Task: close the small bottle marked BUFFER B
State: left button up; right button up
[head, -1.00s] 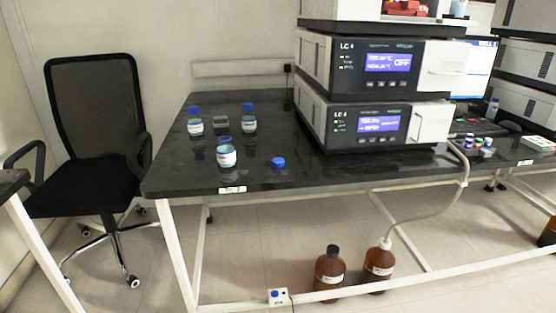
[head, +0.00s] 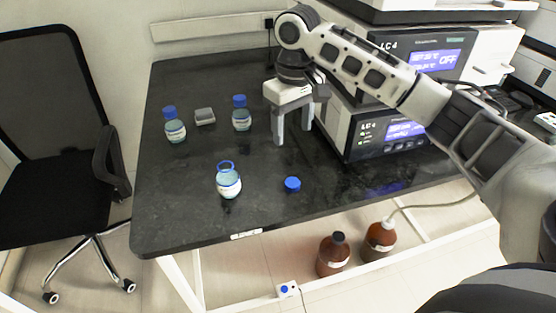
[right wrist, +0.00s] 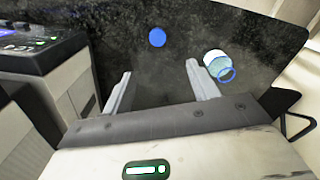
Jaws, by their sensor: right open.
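A small open bottle (head: 229,186) with a white label and a blue ring at its bare neck stands upright on the black bench; its label is too small to read. A loose blue cap (head: 292,184) lies on the bench to its right. My right gripper (head: 293,136) is open and empty, fingers pointing down, behind the cap and apart from it. In the right wrist view the cap (right wrist: 157,37) lies beyond the gap between the fingers (right wrist: 158,70), and the open bottle (right wrist: 217,65) shows beside the right-hand finger. My left gripper is not in view.
Two blue-capped bottles (head: 175,130) (head: 241,118) stand farther back with a small grey block (head: 205,116) between them. The stacked LC 4 instruments (head: 385,135) stand close to the right of my gripper. The bench (head: 190,215) is clear around the open bottle.

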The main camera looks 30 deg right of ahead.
send_over(293, 182)
jog(key=f+b, duration=0.1)
jog(key=f, duration=0.9)
jog(key=shift+a+f, duration=0.15)
jog(key=shift+a, duration=0.05)
jog(key=shift+d+f, duration=0.15)
jog(key=shift+f, duration=2.45)
jog(key=c, duration=1)
